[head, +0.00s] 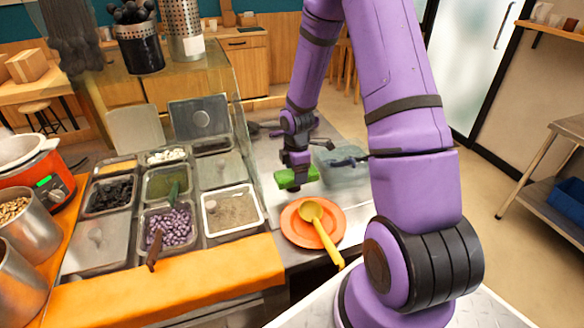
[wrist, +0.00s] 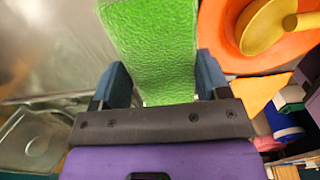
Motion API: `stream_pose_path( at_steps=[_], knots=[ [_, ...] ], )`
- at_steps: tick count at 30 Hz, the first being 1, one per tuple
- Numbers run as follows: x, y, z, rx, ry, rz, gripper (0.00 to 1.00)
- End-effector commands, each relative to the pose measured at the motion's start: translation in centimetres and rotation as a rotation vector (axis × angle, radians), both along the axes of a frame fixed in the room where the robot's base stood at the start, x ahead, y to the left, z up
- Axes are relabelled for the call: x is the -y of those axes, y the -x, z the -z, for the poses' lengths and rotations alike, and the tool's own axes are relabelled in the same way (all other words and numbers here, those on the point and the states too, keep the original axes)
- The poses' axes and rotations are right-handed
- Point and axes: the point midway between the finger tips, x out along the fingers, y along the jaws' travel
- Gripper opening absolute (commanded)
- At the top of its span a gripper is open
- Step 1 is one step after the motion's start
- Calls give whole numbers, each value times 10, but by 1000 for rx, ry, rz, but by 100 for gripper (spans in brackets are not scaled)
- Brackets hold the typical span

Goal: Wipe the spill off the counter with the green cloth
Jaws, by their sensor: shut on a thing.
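The green cloth (head: 290,181) is in my gripper (head: 298,168), just above the steel counter (head: 268,150) behind the orange plate. In the wrist view the green cloth (wrist: 152,40) fills the space between the two blue fingers of my gripper (wrist: 163,84) and extends beyond them. My gripper is shut on it. I cannot tell whether the cloth touches the counter. I cannot make out a spill in either view; the cloth and my arm hide part of the counter.
An orange plate (head: 292,232) with a yellow ladle (head: 313,212) stands close in front of the cloth. A clear bin (head: 343,172) is to the right. Topping pans, including purple beans (head: 172,228), lie to the left behind a glass guard. Bare counter shows behind the cloth.

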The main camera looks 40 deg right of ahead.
Motion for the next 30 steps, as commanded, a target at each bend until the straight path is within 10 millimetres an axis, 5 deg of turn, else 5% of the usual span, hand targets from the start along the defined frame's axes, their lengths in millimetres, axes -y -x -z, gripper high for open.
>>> stream_pose_path(
  at_steps=[15,30],
  knots=[
    [0,0,44,-1,0,0,50],
    [0,0,48,0,1,0,50]
  ],
)
